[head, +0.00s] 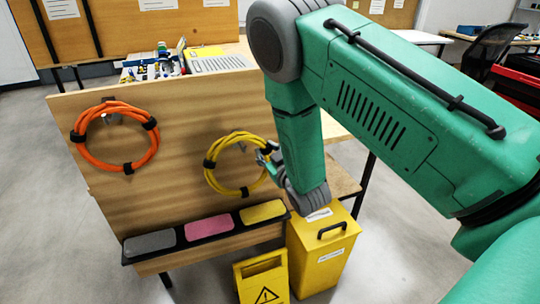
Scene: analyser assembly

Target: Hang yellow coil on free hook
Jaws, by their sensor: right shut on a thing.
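The yellow coil (213,178) is a ring of cable with black ties, upright in front of the wooden board (170,100). My right gripper (266,158) is at the coil's right side, shut on it. A hook (237,135) shows near the coil's top; I cannot tell whether the coil rests on it. An orange coil (85,150) hangs on another hook (110,117) at the board's left. My left gripper is not in view.
A black tray (127,255) with grey, pink and yellow pads runs along the board's foot. A yellow bin (325,255) and a yellow warning sign (262,280) stand below right. Parts and a rack (150,68) lie on the table behind the board.

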